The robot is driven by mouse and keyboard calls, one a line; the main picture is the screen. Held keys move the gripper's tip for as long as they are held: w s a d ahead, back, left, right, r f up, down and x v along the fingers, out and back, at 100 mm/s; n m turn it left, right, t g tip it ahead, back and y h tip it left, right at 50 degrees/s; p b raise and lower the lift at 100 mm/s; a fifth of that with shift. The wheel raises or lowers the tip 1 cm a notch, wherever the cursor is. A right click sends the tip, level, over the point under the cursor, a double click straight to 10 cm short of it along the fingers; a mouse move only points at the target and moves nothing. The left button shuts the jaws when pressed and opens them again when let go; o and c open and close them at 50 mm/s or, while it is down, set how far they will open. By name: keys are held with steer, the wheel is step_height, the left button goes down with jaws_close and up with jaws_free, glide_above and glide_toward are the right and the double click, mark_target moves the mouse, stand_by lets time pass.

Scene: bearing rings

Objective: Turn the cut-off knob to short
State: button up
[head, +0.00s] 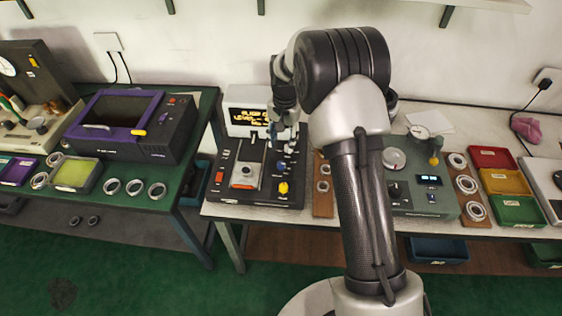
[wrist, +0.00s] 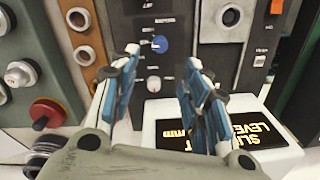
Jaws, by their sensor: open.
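The dark instrument (head: 258,195) stands on the middle bench, with a yellow knob (head: 284,187) near its front and a blue knob (head: 281,166) behind it. I cannot read which is the cut-off knob or where short lies. In the wrist view the blue knob (wrist: 160,44), with a light pointer mark, shows in the gap between my fingers. A small pale knob (wrist: 153,84) lies closer to me there. My gripper (head: 287,139) is open and empty over the instrument's rear; its fingers (wrist: 162,58) stand apart. I see no contact with a knob.
A white display box with amber text (head: 248,117) stands behind the instrument, close to my fingers. A brown ring board (head: 322,202) lies on its right, then a grey-green device (head: 425,200).

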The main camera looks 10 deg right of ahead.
mark_target(281, 164)
steer(key=f+b, duration=0.1)
steer(key=f, duration=0.4)
steer(key=f+b, duration=0.1)
steer(key=f, duration=0.5)
steer(key=shift+w+a, duration=0.15)
steer(key=shift+w, duration=0.05)
steer(key=shift+c, duration=0.2)
jaws_close()
